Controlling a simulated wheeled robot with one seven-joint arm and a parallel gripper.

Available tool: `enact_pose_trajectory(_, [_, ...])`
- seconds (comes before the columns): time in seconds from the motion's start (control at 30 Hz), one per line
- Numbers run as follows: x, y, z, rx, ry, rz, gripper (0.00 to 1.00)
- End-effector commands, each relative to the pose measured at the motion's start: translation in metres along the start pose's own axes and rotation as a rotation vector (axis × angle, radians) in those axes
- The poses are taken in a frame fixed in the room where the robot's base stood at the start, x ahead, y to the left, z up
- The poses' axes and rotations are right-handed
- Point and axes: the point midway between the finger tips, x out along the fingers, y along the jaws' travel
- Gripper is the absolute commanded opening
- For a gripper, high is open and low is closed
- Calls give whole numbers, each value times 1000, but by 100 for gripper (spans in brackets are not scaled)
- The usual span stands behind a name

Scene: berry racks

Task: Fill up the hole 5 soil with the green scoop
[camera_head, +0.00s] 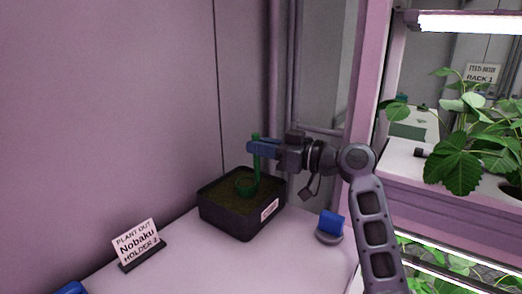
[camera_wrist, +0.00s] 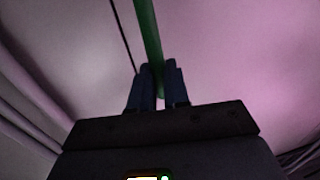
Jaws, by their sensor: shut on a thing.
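My gripper (camera_head: 259,147) is shut on the upright handle of the green scoop (camera_head: 256,168), above the black soil box. The scoop's round bowl sits low at the soil, near the middle of the box; I cannot tell how deep it is in the soil. In the wrist view the blue fingers of my gripper (camera_wrist: 159,85) close around the green handle (camera_wrist: 148,30). The dark brown soil (camera_head: 226,190) fills the black box (camera_head: 235,222), which carries a white label on its front right side. I do not see a hole marked 5.
A blue object on a round grey base (camera_head: 330,226) stands right of the box. A rack with leafy plants (camera_head: 458,160) is at the right. A wall rises behind the box.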

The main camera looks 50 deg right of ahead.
Motion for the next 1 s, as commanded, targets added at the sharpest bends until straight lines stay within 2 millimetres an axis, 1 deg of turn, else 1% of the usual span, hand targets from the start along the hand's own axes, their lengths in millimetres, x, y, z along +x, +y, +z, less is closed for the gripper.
enact_pose_trajectory(0.03, [0, 0, -7, -1, 1, -1, 0])
enact_pose_trajectory(0.1, [0, 0, -12, -1, 1, -1, 0])
enact_pose_trajectory(0.7, [0, 0, -54, -1, 1, 0, 0])
enact_pose_trajectory(1.0, [0, 0, -56, 0, 0, 0, 0])
